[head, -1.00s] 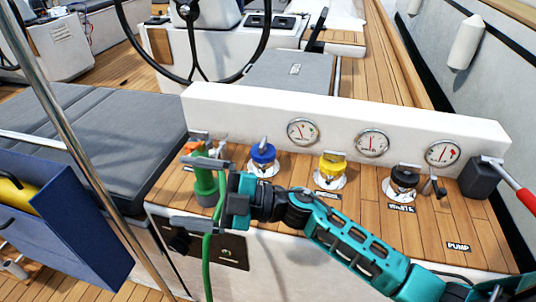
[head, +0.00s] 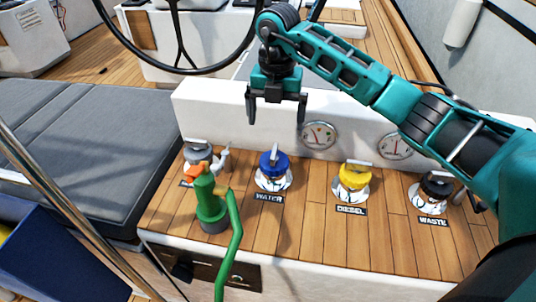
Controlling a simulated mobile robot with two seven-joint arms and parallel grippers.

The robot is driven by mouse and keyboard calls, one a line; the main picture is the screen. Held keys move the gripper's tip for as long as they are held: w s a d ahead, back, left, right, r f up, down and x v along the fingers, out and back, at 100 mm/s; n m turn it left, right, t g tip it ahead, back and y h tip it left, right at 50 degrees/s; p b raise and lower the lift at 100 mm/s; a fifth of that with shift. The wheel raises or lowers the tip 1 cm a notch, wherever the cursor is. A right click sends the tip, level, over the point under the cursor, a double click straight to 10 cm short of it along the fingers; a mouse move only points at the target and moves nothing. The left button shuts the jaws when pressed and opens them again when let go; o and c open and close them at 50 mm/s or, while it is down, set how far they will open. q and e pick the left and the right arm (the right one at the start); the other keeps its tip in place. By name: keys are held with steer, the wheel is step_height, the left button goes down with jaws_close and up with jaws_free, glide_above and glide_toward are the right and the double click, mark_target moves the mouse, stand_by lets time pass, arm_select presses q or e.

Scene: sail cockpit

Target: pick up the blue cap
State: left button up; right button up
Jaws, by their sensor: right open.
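The blue cap (head: 274,161) sits on its round metal deck fitting behind the WATER label (head: 269,198), on the wooden panel. A metal handle stands up from its top. My right gripper (head: 276,118) is open, pointing down above and slightly behind the blue cap, with nothing between its fingers. There is a clear gap between the fingertips and the cap. My left gripper is not in view.
A green hose nozzle (head: 210,205) stands left of the blue cap, its hose (head: 233,245) hanging over the front edge. A yellow cap (head: 354,175) and a black cap (head: 437,186) sit to the right. A white gauge wall (head: 215,112) rises behind.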

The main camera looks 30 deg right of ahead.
mark_target(275, 150)
steer(key=f, duration=0.6)
steer(key=shift+s, duration=0.3)
steer(key=shift+a+f, duration=0.15)
steer(key=shift+f, duration=0.6)
step_height(275, 150, down, 4)
steer(key=shift+a+f+b, duration=0.1)
steer(key=shift+f+b, duration=0.15)
steer(key=shift+b, duration=0.1)
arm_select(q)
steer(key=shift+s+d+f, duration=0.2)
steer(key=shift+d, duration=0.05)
arm_select(e)
steer(key=shift+c, duration=0.4)
steer(key=shift+r, duration=0.1)
steer(key=c, duration=1)
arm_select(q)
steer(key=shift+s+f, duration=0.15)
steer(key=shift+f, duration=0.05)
